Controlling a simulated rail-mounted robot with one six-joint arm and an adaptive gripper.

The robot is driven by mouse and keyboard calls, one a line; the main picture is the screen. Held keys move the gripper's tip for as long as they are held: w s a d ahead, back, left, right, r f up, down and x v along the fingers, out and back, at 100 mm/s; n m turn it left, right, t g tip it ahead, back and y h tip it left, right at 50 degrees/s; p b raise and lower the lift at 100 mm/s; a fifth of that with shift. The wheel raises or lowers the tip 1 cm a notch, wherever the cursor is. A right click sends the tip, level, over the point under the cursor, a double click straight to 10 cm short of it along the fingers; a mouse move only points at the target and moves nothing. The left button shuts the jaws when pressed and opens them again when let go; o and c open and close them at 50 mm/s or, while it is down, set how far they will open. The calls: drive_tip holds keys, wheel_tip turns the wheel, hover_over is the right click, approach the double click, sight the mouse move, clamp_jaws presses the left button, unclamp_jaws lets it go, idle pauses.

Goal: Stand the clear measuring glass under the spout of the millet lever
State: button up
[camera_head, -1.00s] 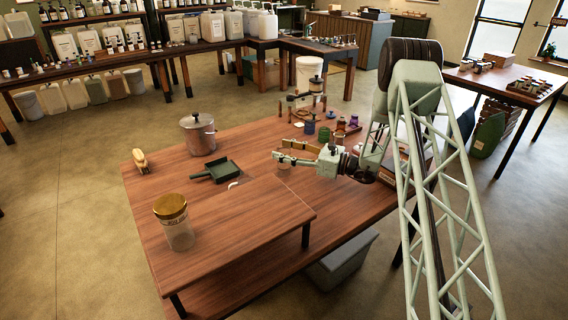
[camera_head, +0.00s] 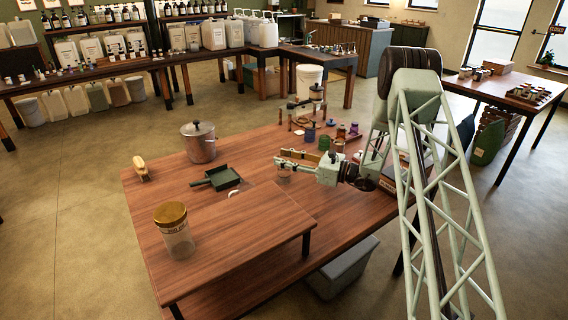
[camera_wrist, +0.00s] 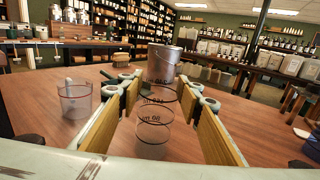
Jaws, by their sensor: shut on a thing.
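My gripper (camera_head: 279,158) is over the right part of the wooden table in the head view. Its wood-faced fingers also show in the wrist view (camera_wrist: 160,90). They are closed on a clear measuring glass (camera_wrist: 152,128) with dark ml markings, which looks upright. In the head view this glass shows faintly below the fingers (camera_head: 284,176); I cannot tell if its base touches the table. A second clear cup (camera_wrist: 75,101) stands to the left in the wrist view. I cannot make out which dispenser is the millet lever, nor its spout.
A lidded metal pot (camera_head: 199,145) stands at the table's back left. A green dustpan (camera_head: 222,178), a brush (camera_head: 141,167) and a gold-lidded jar (camera_head: 175,240) are also there. White jugs (camera_head: 214,34) line the rear bench.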

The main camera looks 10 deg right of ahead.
wheel_tip(320, 180, up, 10)
drive_tip(key=p, duration=0.2)
idle(0.5)
idle(0.6)
drive_tip(key=s+a+r+m+t+h, duration=0.1)
drive_tip(key=s+m+t+h, duration=0.5)
drive_tip(key=s, duration=1)
drive_tip(key=shift+s+r+m+t+h, duration=0.35)
drive_tip(key=shift+r+m+h, duration=0.3)
drive_tip(key=shift+h, duration=1.05)
